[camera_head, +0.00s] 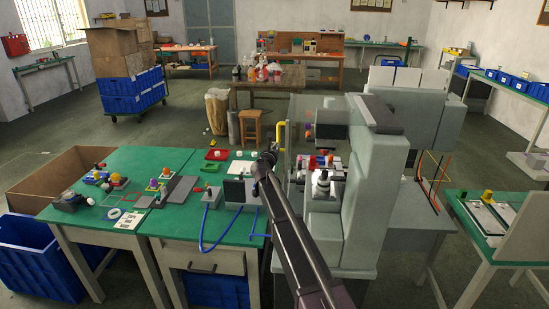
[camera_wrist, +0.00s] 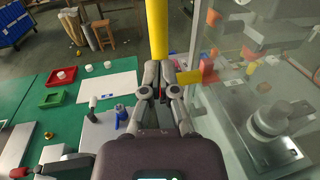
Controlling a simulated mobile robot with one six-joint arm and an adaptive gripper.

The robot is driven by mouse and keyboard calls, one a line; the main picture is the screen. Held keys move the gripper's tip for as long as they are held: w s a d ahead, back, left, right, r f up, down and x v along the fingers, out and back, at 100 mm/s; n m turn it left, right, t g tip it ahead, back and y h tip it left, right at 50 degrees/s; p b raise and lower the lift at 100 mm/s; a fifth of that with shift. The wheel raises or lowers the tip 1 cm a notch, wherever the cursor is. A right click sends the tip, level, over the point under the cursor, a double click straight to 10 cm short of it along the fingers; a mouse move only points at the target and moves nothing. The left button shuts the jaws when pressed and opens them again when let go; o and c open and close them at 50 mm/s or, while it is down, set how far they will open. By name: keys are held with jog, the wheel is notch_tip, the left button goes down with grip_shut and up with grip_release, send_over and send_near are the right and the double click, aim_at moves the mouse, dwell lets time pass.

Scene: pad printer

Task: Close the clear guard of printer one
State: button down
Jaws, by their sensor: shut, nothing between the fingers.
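Printer one (camera_head: 370,170) is the large grey machine right of centre in the head view. Its clear guard shows in the wrist view as a see-through panel (camera_wrist: 228,75) to the right of my gripper, with printer parts visible through it. How far the guard stands open is hard to tell. A yellow handle (camera_head: 281,134) is at the guard's left side; it also shows as an upright bar (camera_wrist: 158,28) in the wrist view. My gripper (camera_head: 271,150) is shut and empty, with its fingertips (camera_wrist: 162,72) close at the handle's lower part. I cannot tell whether they touch.
A green table (camera_head: 130,215) left of the printer carries a red tray (camera_head: 216,154), a green tray (camera_head: 210,167) and a grey box (camera_head: 211,197) with a blue cable. A wooden stool (camera_head: 250,125) stands behind. The floor behind the table is mostly clear.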

jog(key=a+x, duration=0.2)
jog(key=x, duration=1)
jog(key=shift+w, duration=0.5)
jog(key=shift+a+r, duration=0.1)
jog(key=shift+a, duration=0.05)
jog(key=v, duration=1.4)
jog(key=shift+s, duration=0.25)
